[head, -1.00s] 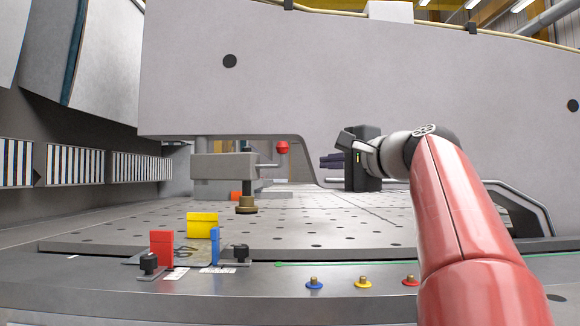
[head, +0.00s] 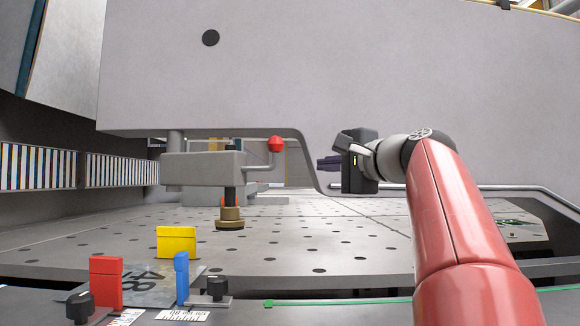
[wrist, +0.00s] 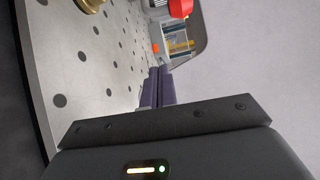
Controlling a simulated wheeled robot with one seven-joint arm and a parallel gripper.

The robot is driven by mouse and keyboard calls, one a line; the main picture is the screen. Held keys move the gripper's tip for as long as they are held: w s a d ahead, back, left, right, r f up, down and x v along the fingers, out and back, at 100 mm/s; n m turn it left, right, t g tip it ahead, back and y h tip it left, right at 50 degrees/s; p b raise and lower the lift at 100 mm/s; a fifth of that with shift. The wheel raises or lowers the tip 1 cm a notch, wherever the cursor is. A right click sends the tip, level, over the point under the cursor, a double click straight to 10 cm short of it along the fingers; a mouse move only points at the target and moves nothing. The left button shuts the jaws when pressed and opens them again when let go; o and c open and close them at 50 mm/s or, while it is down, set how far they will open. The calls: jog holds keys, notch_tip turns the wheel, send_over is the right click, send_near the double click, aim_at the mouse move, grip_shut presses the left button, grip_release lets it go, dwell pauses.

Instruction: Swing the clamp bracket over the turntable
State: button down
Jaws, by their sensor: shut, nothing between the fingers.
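The clamp bracket (head: 203,170) is a grey block under the big grey frame, left of my gripper. A bent rod with a red knob (head: 276,144) sticks out from its right side. A dark spindle with a brass foot (head: 230,219) hangs below it, at or just above the perforated table (head: 330,235). I cannot make out a separate turntable. My gripper (head: 326,163) is shut and empty, its purple fingers pointing left towards the knob, with a gap between. In the wrist view my fingers (wrist: 157,88) are together, with the red knob (wrist: 180,8) beyond them at the top edge.
The big grey frame (head: 220,80) overhangs the table. Red (head: 105,280), yellow (head: 176,241) and blue (head: 181,276) blocks stand around a thin plate at the front left, with black knobs nearby. The table's right middle is clear. Striped racks line the left wall.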

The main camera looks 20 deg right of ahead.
jog(key=w+a+p, duration=0.1)
jog(key=w+a, duration=0.4)
jog(key=w, duration=0.2)
jog(key=shift+w+a+p, duration=0.3)
jog(key=shift+w+p, duration=0.05)
jog(key=shift+s, duration=0.1)
